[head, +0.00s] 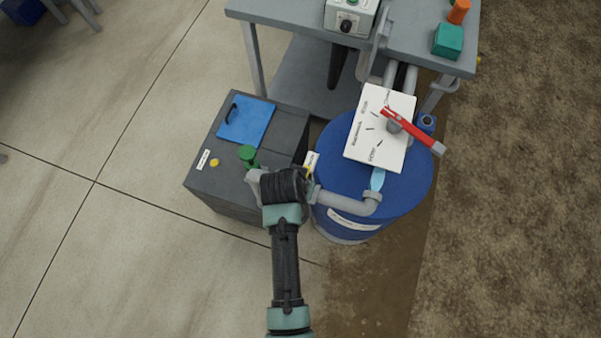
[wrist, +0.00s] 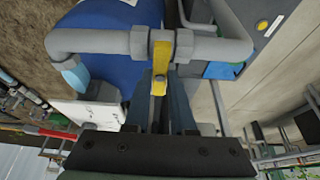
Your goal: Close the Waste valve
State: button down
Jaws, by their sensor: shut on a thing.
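A yellow valve handle (wrist: 159,58) sits on a grey pipe valve (wrist: 183,47) in the wrist view. It stands across the pipe line and its end is between my fingers. My gripper (wrist: 160,95) is shut on it. In the head view a little of the yellow handle (head: 308,172) shows beside my wrist, which hides the fingers and most of the valve. The grey pipe (head: 352,203) bends down onto the blue barrel (head: 332,165). A small white tag is by the handle; I cannot read it, so I cannot confirm the Waste name.
A dark grey tank (head: 215,180) with a blue lid (head: 246,121) and green fitting (head: 248,156) stands left. A white board (head: 370,105) with a red lever (head: 412,130) is above the barrel. A grey bench (head: 300,25) stands behind.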

jog(key=c, duration=0.8)
grip_release()
jog(key=shift+o, duration=0.2)
jog(key=shift+r, duration=0.15)
jog(key=v, duration=1.2)
jog(key=shift+r, duration=0.35)
